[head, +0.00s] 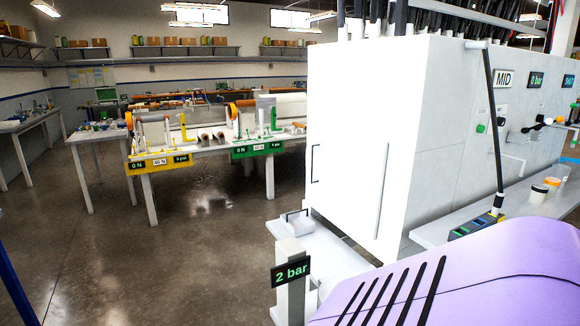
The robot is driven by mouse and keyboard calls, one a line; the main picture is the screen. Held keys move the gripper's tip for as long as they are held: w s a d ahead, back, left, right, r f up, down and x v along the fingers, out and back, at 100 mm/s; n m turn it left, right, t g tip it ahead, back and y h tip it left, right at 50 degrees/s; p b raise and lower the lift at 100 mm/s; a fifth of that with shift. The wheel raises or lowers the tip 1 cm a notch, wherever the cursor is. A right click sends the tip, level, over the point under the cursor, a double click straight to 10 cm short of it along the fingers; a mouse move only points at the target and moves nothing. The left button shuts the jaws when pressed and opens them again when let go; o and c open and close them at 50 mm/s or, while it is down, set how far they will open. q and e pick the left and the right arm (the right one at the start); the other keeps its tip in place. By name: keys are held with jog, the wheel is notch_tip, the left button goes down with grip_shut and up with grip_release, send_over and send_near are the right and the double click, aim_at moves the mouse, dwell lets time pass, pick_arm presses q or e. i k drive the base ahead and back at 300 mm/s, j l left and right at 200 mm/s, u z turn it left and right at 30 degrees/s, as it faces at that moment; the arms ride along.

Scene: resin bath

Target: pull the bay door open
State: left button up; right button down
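A large white cabinet (345,110) stands right of centre in the head view. Its bright front face carries a thin dark bracket-shaped handle (315,164) near the left edge and a long grey vertical bar (382,190) nearer the right edge. I see no open gap in this face, and I cannot tell which part is the bay door. Neither of my grippers shows in the head view.
A low white bench (320,247) with a "2 bar" display (291,271) stands before the cabinet. A purple slotted surface (470,270) fills the lower right. A side shelf (440,230) holds jars. Worktables (155,190) stand behind; the left floor is clear.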

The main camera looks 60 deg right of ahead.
aim_at(349, 168)
jog(key=i+z, duration=0.3)
jog(key=i, duration=0.15)
jog(key=i+j+z, duration=0.1)
jog(key=i+z, duration=0.2)
jog(key=i+j+z, duration=0.3)
jog(key=i, duration=0.25)
jog(key=i+z, duration=0.4)
jog(key=i, duration=0.35)
jog(key=i+j+z, duration=0.15)
jog(key=i+z, duration=0.25)
jog(key=i, duration=0.3)
